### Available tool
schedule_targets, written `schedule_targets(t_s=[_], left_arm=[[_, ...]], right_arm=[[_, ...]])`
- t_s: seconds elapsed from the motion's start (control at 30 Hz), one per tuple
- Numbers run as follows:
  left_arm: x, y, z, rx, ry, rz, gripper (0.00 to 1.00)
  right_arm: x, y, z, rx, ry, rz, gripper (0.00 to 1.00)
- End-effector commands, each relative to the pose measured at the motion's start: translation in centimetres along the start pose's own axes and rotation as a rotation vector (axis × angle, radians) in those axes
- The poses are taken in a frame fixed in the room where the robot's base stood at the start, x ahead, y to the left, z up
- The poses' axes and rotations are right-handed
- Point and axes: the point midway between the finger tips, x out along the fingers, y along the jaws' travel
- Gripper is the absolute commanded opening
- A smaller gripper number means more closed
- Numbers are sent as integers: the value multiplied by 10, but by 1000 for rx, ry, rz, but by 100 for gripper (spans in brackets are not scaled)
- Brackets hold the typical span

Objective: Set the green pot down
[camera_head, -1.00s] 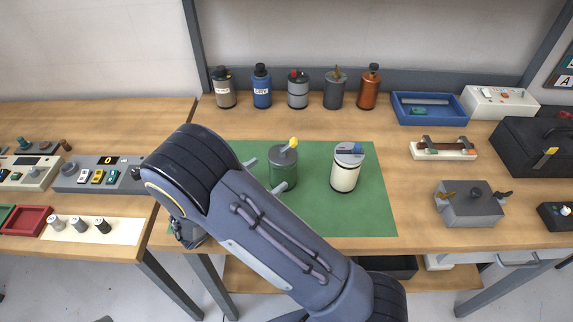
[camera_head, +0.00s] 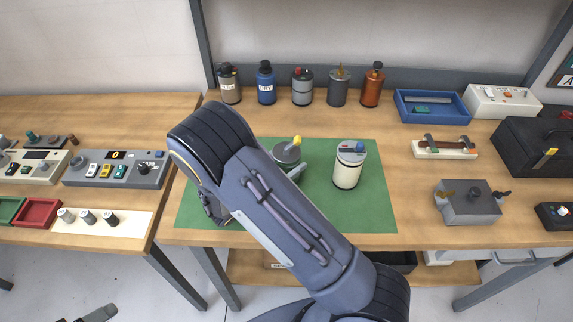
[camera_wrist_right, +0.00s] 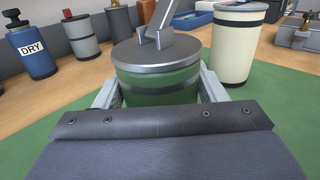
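The green pot (camera_head: 287,153) has a grey lid with a handle and a yellow knob. It stands upright on the green mat (camera_head: 365,215), largely hidden behind my right arm in the head view. In the right wrist view the green pot (camera_wrist_right: 157,80) sits between the two fingers of my right gripper (camera_wrist_right: 160,88). The fingers lie close along its sides; whether they press on it is unclear. The pot's base is hidden there. In the head view one right finger shows beside the pot. A part of what looks like my left gripper (camera_head: 92,314) shows at the bottom left, cut off.
A cream pot (camera_head: 346,172) stands right of the green pot on the mat. Several bottles, including a blue DRY bottle (camera_head: 265,85), line the back. A blue tray (camera_head: 432,105) and a grey box (camera_head: 468,203) stand at right. The mat's right front is clear.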

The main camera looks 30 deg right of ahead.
Motion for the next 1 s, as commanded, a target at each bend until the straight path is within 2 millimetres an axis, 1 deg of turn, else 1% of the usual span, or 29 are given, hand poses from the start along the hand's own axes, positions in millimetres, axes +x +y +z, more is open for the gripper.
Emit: schedule_targets(t_s=[0.03,0.2,0.23,0.27,0.47,0.63,0.77,1.0], left_arm=[[0,0,0,0,0,0,90],[0,0,0,0,0,0,90],[0,0,0,0,0,0,90],[0,0,0,0,0,0,90],[0,0,0,0,0,0,90],[3,-1,1,0,0,0,90],[8,-4,4,0,0,0,90],[10,-4,5,0,0,0,90]], right_arm=[[0,0,0,0,0,0,54],[0,0,0,0,0,0,31],[0,0,1,1,-2,0,29],[0,0,1,1,-2,0,24],[0,0,1,2,-2,0,24],[0,0,10,5,-1,1,24],[-1,0,29,9,0,0,24],[-33,-31,85,8,3,5,24]])
